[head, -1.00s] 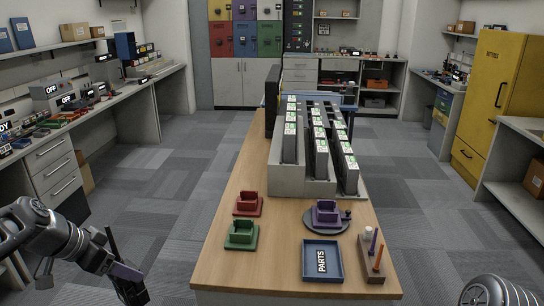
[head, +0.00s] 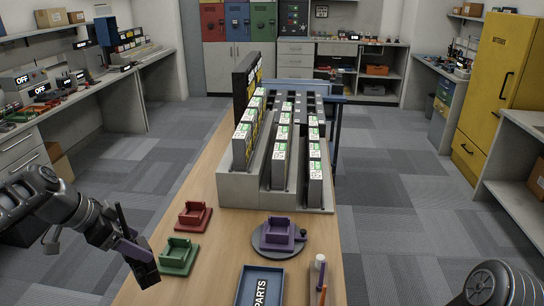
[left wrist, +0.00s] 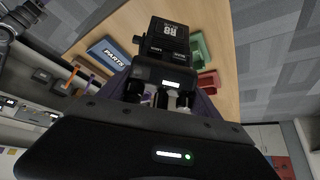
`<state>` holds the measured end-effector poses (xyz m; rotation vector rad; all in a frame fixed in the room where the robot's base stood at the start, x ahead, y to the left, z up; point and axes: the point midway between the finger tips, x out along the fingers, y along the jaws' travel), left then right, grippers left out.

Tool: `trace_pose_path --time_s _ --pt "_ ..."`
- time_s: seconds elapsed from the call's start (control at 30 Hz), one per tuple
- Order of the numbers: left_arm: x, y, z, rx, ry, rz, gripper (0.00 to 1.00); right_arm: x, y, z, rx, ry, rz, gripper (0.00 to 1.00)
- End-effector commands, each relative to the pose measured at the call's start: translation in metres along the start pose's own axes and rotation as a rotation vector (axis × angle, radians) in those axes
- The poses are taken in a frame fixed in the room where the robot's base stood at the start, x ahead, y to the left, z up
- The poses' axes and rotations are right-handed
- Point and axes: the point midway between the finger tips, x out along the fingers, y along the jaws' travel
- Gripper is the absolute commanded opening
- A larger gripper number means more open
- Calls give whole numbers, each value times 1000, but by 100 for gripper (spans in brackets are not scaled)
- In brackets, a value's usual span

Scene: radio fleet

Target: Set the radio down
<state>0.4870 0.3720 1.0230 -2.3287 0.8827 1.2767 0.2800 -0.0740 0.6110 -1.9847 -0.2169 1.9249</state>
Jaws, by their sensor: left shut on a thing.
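My left gripper (head: 122,243) is shut on a black handheld radio (head: 146,272). The radio's thin antenna sticks up, and a purple strip shows beside the jaws. The radio is held at the left edge of the bench, left of the green cradle; I cannot tell its height. In the left wrist view the radio (left wrist: 168,38) shows a white "R8" label, with the jaws behind it. A red cradle (head: 193,216), a green cradle (head: 175,257) and a purple cradle (head: 279,235) on a round dark base look empty. My right gripper is out of view.
The wooden bench (head: 209,257) also holds a blue PARTS tray (head: 259,288), a pen holder (head: 320,284) and a grey stepped rack (head: 240,187) with several upright labelled units. Bare wood lies between the cradles. Side counters and a yellow cabinet (head: 496,95) stand around.

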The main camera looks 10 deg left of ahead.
Motion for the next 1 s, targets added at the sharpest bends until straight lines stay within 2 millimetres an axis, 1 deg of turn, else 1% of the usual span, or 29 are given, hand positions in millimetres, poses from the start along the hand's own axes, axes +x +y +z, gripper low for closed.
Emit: trace_pose_path --time_s 0.43,0.53,0.67,0.8,0.9,1.0 --pt "-1 0 -1 0 1 -2 0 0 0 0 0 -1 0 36" --pt "2 0 1 0 1 -1 0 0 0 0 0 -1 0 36" --pt "15 0 9 -2 0 2 0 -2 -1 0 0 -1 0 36" --pt "36 0 23 -3 0 3 0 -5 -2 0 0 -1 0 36" --pt "47 0 30 -1 0 2 0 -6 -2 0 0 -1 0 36" --pt "52 0 33 0 1 -1 0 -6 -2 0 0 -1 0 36"
